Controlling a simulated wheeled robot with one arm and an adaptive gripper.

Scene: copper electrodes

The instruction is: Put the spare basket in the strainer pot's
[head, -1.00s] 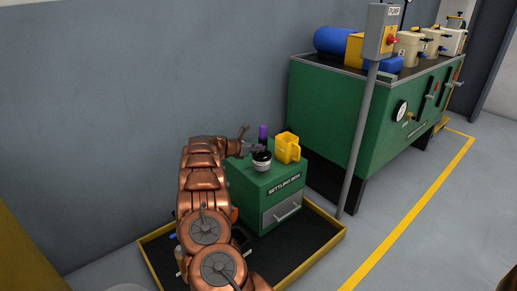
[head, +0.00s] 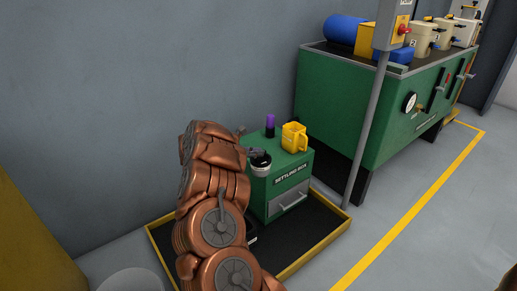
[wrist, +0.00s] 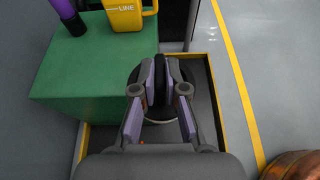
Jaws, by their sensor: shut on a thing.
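My gripper (wrist: 160,96) is shut on an upright black grip of a dark round piece (wrist: 161,75). A pale rim shows below it in the wrist view. In the head view, my gripper (head: 256,152) is at the top of a grey round pot with a dark top (head: 261,170), at the left front of the green settling box (head: 292,177). I cannot tell whether the held piece is a lid or the basket, or whether it touches the pot. I cannot make out a separate spare basket; my arm hides part of the tray.
A yellow jug (head: 294,137) and a purple-topped item (head: 270,125) stand on the settling box. A black tray with a yellow rim (head: 312,252) surrounds the box's foot. A grey post (head: 367,130) and a large green tank (head: 345,105) stand to the right.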

